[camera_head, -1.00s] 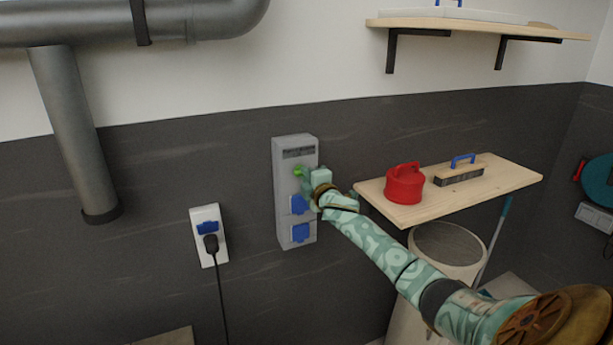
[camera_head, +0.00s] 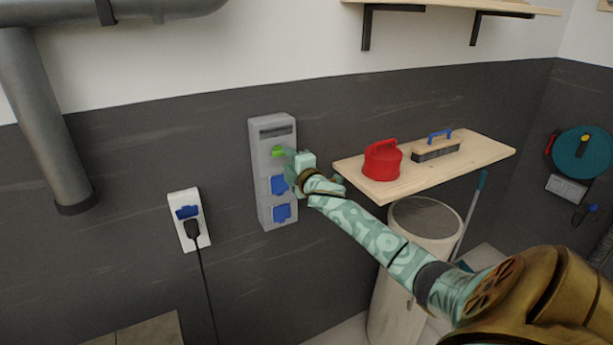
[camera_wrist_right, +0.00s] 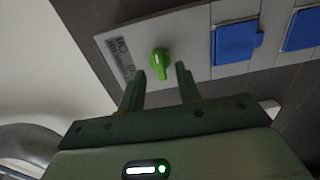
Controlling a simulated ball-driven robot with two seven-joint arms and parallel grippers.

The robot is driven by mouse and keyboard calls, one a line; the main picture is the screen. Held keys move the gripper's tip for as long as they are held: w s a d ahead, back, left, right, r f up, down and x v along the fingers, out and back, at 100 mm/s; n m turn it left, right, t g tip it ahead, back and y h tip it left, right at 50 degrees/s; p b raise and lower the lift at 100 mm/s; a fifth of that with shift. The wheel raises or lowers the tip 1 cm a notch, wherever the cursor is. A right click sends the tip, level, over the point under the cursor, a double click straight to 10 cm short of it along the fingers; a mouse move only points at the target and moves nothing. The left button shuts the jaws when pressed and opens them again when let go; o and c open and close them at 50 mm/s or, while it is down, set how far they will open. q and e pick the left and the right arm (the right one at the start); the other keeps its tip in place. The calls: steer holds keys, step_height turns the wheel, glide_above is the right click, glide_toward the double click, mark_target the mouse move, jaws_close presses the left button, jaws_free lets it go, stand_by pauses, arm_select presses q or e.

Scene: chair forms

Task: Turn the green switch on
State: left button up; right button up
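The green switch (camera_head: 278,151) is a small knob on the upper part of a grey wall box (camera_head: 259,180), above two blue socket covers. In the right wrist view the green switch (camera_wrist_right: 159,62) shows a raised handle with a pale line on it. My right gripper (camera_head: 288,163) is just in front of the box, at the lower right of the switch in the head view. In the wrist view its two fingers (camera_wrist_right: 160,84) are spread apart with nothing between them, pointing at the switch, which appears just beyond the fingertips. My left gripper is out of view.
A wooden shelf (camera_head: 460,163) with a red canister (camera_head: 382,162) and a brush (camera_head: 436,147) juts out right of the box. A bin (camera_head: 425,222) stands below it. A white socket with a black plug (camera_head: 193,230) is at the left.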

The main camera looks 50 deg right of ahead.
steer(key=v, duration=1.3)
steer(key=shift+s, duration=0.25)
